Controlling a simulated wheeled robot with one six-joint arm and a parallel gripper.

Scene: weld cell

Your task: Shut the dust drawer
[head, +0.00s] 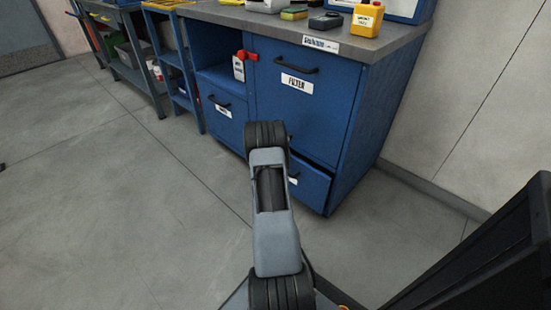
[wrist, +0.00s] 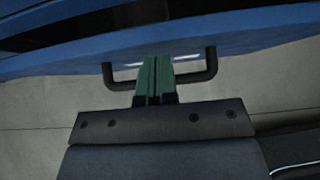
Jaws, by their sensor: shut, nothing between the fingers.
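The dust drawer (head: 311,184) is the low blue drawer at the bottom right of the blue cabinet, and it stands partly out, with a dark gap above its front. My arm hides its left part in the head view. In the wrist view its blue front (wrist: 240,42) crosses the top, with a dark opening behind it. My gripper (wrist: 155,60) has its green fingers shut and empty, pointing at the drawer front between the ends of the black bar handle (wrist: 205,76). I cannot tell whether the fingertips touch the front. The head view does not show the fingers.
Above the drawer is a shut door labelled FILTER (head: 297,83). Bottles and boxes stand on the worktop (head: 290,26). The floor (head: 110,210) at left is clear; a wall is at right.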

